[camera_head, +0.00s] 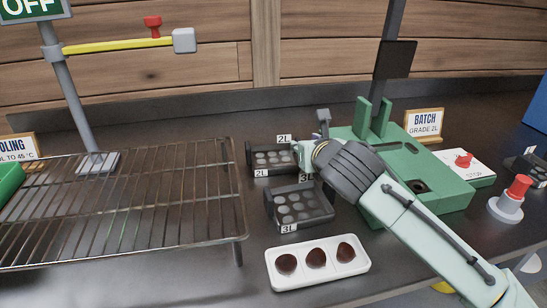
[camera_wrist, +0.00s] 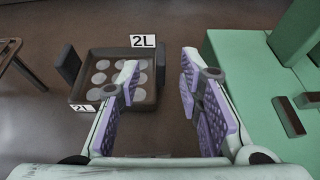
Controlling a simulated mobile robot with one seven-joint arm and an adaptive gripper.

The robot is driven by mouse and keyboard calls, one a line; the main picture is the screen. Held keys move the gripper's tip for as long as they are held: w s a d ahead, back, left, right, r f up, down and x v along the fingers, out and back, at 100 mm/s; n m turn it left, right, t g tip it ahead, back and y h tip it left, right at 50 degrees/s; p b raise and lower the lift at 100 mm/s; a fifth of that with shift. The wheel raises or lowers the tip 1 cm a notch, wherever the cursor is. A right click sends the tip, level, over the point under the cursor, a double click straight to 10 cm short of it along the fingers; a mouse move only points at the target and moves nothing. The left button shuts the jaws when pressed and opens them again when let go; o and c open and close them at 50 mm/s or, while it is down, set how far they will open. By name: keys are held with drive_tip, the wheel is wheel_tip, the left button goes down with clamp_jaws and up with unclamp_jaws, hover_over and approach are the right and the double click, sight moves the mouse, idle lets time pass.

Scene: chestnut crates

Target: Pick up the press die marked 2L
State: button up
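The press die marked 2L (camera_head: 262,170) is a dark block with round pale cavities and white 2L labels. It lies on the dark counter between the wire rack and the green press. In the wrist view the 2L die (camera_wrist: 96,101) is left of centre, with an upright dark tab at its left end. My gripper (camera_wrist: 160,80) is open, with nothing seen between its purple-padded fingers. Its left finger covers part of the die's right end; its right finger is over bare counter. I cannot tell whether they touch. In the head view my gripper (camera_head: 299,150) is at the die's right end.
A similar die marked 3L (camera_head: 300,218) lies just in front. A white tray (camera_head: 318,282) with three brown pieces is nearer. The wire rack (camera_head: 130,205) stands left. The green press (camera_head: 440,190) is close on the right, with a BATCH GRADE 2L sign (camera_head: 424,122) behind it.

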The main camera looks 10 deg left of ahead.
drive_tip(key=shift+p+x, duration=0.6)
drive_tip(key=shift+x, duration=2.45)
drive_tip(key=shift+d+f, duration=0.1)
drive_tip(key=shift+f, duration=0.05)
drive_tip(key=shift+c, duration=0.5)
clamp_jaws()
